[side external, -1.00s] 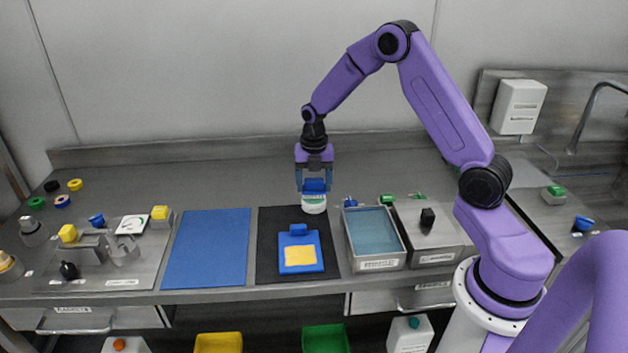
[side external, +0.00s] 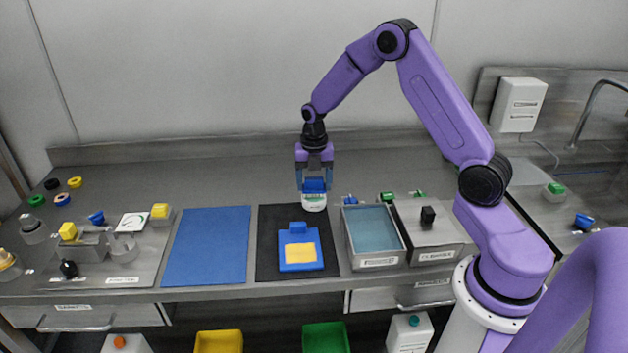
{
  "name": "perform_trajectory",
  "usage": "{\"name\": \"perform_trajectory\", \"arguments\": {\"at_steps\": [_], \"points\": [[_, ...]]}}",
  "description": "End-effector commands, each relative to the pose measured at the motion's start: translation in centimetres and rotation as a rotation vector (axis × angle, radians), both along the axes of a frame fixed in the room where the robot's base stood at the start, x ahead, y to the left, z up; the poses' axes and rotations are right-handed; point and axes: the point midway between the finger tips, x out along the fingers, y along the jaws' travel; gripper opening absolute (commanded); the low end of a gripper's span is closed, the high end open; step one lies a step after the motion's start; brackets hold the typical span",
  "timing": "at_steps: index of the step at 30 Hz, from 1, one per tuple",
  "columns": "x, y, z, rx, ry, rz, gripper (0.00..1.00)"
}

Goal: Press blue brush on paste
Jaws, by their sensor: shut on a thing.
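My gripper (side external: 314,178) points straight down over the back of the black mat. It is shut on a blue block, which I take to be the blue brush (side external: 314,186). Directly below the brush is a small white round tub (side external: 314,204) with a greenish band, likely the paste. The brush overlaps the tub's top in this view; I cannot tell whether they touch, and the tub's inside is hidden. In front, a blue plate (side external: 288,267) with a blue block at its back edge carries a yellow patch (side external: 300,253).
The black mat (side external: 268,230) lies between a blue mat (side external: 208,245) and a metal tray (side external: 395,262) with a bluish inside. A metal box with a black knob (side external: 428,216) stands further right. A fixture with yellow knobs (side external: 68,231) is at left. The back counter is mostly clear.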

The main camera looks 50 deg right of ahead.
Motion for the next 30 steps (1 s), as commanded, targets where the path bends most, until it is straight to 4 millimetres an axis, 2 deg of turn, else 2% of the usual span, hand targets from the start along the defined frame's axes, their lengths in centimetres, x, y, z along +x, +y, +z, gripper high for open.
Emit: {"name": "perform_trajectory", "arguments": {"at_steps": [30], "points": [[0.01,-0.01,-0.64,0.0,0.0,0.0,0.45]]}}
